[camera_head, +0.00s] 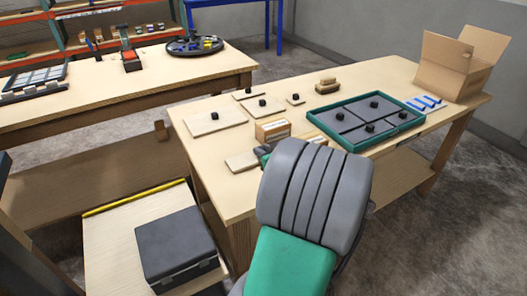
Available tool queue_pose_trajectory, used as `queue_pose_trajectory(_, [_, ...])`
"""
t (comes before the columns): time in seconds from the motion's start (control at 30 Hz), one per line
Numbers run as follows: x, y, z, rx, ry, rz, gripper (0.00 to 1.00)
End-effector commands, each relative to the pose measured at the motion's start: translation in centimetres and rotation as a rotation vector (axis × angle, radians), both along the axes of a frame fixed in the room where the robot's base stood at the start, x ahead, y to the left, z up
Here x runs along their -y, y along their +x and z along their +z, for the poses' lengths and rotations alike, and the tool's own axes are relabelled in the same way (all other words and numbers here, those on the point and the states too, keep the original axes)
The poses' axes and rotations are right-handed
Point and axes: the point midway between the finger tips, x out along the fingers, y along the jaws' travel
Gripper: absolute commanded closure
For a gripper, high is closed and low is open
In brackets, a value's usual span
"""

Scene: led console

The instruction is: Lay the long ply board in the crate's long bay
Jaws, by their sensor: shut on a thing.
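The teal-rimmed crate (318,118) lies on the near table, its bays showing grey floors or panels and several black knobs. My own grey and green arm fills the lower middle and hides most of my gripper (264,151). A dark and teal bit of the gripper shows left of the arm, low over the table. A pale ply board (240,162) sticks out to its left, with no knob showing. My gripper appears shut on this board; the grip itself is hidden. I cannot tell whether the board touches the table.
Several knobbed ply boards (203,126) lie at the table's left. An open-topped block (273,130) stands between gripper and boards. A brown block (327,86), blue strips (426,102) and a cardboard box (450,70) lie around the crate. A dark case (175,245) sits on a low surface at lower left.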

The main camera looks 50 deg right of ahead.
Motion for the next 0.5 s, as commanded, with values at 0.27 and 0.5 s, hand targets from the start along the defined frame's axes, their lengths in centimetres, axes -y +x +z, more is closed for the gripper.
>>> queue_pose_trajectory(0.27, [-0.01,0.0,-0.25,0.0,0.0,0.0,0.66])
queue_pose_trajectory(0.5, [-0.02,0.0,-0.24,-0.001,0.0,0.0,0.56])
